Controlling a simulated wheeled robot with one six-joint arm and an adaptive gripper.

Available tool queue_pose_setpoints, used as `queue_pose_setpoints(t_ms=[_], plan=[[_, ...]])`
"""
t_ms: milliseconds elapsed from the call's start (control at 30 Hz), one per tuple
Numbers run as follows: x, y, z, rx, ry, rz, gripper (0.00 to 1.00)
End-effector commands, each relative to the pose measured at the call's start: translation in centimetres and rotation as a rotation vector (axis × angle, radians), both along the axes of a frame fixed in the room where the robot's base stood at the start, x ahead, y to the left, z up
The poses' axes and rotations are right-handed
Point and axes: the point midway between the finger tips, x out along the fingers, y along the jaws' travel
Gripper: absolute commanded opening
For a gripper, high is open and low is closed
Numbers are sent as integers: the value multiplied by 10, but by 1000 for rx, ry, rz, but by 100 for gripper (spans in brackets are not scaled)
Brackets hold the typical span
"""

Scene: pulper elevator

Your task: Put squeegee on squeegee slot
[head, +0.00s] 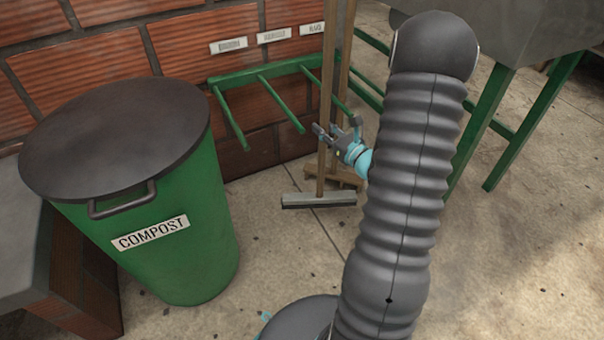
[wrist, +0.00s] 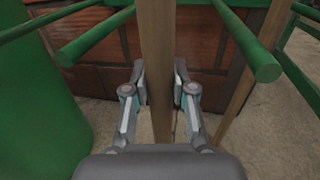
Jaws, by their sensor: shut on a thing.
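The squeegee has a long wooden handle (head: 326,75) and a wide grey head (head: 318,200). It stands nearly upright, its head at or just above the floor; I cannot tell whether it touches. My gripper (head: 335,135) is shut on the handle, which also shows between my fingers in the wrist view (wrist: 157,70). The green wall rack (head: 255,75) has several prongs and labels above it; the middle label (head: 274,35) is blurred. In both views the handle appears between the middle prong (head: 280,105) and the right prong (wrist: 245,40). I cannot tell its exact depth between them.
A second wooden handle (wrist: 250,90) stands behind and right of the squeegee, with a wooden base (head: 340,174) on the floor. A green compost bin (head: 185,235) stands left. A green-legged metal unit (head: 530,120) is right. Concrete floor (head: 280,255) in front is clear.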

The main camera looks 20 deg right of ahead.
Motion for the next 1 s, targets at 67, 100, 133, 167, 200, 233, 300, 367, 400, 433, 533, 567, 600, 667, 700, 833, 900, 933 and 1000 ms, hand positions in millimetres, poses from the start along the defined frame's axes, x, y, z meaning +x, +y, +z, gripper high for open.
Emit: queue_pose_setpoints(t_ms=[67, 100, 133, 167, 200, 233, 300, 367, 400, 433, 533, 567, 600, 667, 700, 833, 900, 933, 1000], plan=[[11, 4, -7, 0, -1, 9, 0], [18, 5, -10, 0, -1, 11, 0], [23, 6, -13, 0, -1, 13, 0], [29, 7, -17, 0, -1, 14, 0], [35, 7, -21, 0, -1, 15, 0], [41, 8, -24, -1, -2, 16, 0], [54, 8, -31, 0, -3, 15, 0], [64, 8, -38, -1, -2, 16, 0], [71, 8, -42, -1, -2, 15, 0], [77, 7, -45, -1, -2, 14, 0], [92, 7, -55, 0, -3, 14, 0], [97, 6, -57, 0, -3, 13, 0], [101, 6, -59, 0, -3, 12, 0], [107, 5, -63, 0, -3, 10, 0], [109, 5, -64, 0, -2, 10, 0], [113, 4, -66, 0, -3, 9, 0], [113, 4, -70, 0, -2, 8, 0], [113, 4, -73, 0, -2, 8, 0], [113, 4, -82, 1, -1, 8, 0]])
